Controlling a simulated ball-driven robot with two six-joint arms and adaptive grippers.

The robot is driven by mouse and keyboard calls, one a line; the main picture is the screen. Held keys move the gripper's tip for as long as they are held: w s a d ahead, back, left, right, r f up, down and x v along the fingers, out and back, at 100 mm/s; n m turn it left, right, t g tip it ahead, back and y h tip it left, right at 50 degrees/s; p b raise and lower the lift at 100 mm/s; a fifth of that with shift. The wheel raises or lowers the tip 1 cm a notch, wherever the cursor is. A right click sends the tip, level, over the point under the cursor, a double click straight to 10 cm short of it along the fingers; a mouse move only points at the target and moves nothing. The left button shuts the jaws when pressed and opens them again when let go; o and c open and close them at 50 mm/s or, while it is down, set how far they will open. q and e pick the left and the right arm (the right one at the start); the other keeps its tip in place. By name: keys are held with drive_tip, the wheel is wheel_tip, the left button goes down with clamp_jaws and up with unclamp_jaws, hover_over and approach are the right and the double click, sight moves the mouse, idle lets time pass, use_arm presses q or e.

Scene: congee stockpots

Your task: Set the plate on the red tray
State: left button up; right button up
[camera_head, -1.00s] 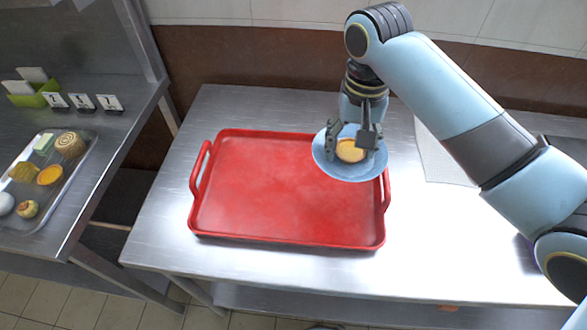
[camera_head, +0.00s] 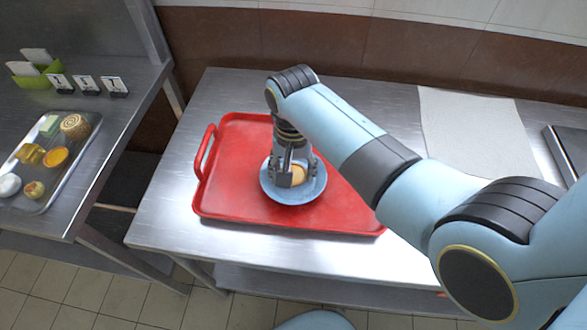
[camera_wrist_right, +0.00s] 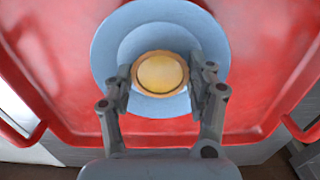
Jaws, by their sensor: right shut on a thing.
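The blue plate (camera_head: 291,196) is over the middle of the red tray (camera_head: 240,212), with a round yellow-orange pastry (camera_head: 298,174) at its centre. I cannot tell whether the plate touches the tray floor. In the right wrist view, the fingers (camera_wrist_right: 161,85) stand on either side of the pastry (camera_wrist_right: 160,73), inside the plate's rim (camera_wrist_right: 112,50). The red tray (camera_wrist_right: 262,85) spreads around the plate there. My left gripper is out of view.
The tray lies on a steel table (camera_head: 165,215); my right arm hides its right part. A pale cloth (camera_head: 475,130) lies at the back right. On the left counter are a metal tray (camera_head: 75,175) of pastries, small sign cards (camera_head: 87,85) and a green holder (camera_head: 30,78).

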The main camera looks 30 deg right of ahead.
drive_tip(key=shift+f, duration=0.15)
drive_tip(key=o, duration=1.2)
wheel_tip(320, 180, up, 12)
drive_tip(key=shift+r+p, duration=0.1)
drive_tip(key=shift+p, duration=0.3)
